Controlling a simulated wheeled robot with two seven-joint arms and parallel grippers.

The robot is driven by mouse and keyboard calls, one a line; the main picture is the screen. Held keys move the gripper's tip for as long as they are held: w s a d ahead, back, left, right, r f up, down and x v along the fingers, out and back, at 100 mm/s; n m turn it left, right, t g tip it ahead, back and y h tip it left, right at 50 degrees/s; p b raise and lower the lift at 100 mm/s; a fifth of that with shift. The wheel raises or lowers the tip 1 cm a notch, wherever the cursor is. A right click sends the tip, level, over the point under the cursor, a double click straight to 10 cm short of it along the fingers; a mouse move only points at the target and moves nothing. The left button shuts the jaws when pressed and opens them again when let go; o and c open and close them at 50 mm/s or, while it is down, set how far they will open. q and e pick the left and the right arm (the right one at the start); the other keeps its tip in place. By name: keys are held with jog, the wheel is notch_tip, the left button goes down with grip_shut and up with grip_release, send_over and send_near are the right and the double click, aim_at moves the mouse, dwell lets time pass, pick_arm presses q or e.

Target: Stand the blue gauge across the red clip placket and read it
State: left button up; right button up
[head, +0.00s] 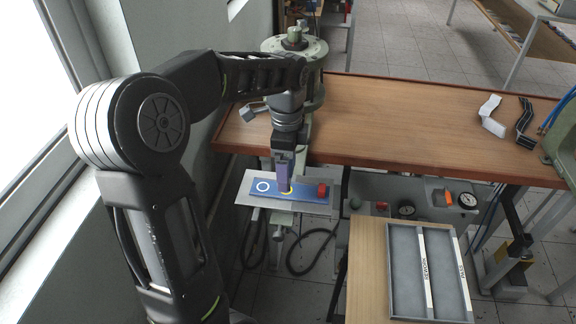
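My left gripper (284,178) points straight down over a blue plate (308,195) on a grey metal shelf at the front of the press. A purple-blue piece shows at its fingertips, just above or touching a yellow ring on the plate. I cannot tell whether the fingers are closed on this piece or whether it is the blue gauge. A small red block (322,189) sits at the plate's right end; I cannot tell whether it belongs to the red clip placket. A white ring (263,187) marks the plate's left end. My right gripper is not in view.
A grey tray (393,270) with strips labelled REWORK and PASS lies on a lower wooden surface (367,262). A white folded strip (492,118) and a black strip (524,122) lie at the wooden bench's right. The bench's middle is clear. The press column (313,75) stands behind my gripper.

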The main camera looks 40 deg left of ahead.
pick_arm(q)
jog(key=shift+a+f+b, duration=0.3)
jog(key=shift+f+b, duration=0.2)
jog(key=shift+f, duration=0.1)
jog(key=f+b, duration=0.2)
jog(key=f, duration=0.1)
jog(key=shift+w+a+f, duration=0.15)
jog(key=shift+w+f, duration=0.15)
jog(key=shift+w, duration=0.1)
jog(key=shift+f, duration=0.1)
jog(key=shift+s, duration=0.25)
jog(key=shift+w, duration=0.1)
jog(key=shift+d, duration=0.2)
jog(key=shift+f+b, duration=0.45)
jog(key=shift+f, duration=0.05)
jog(key=o, duration=1.6)
jog(key=shift+c, duration=0.2)
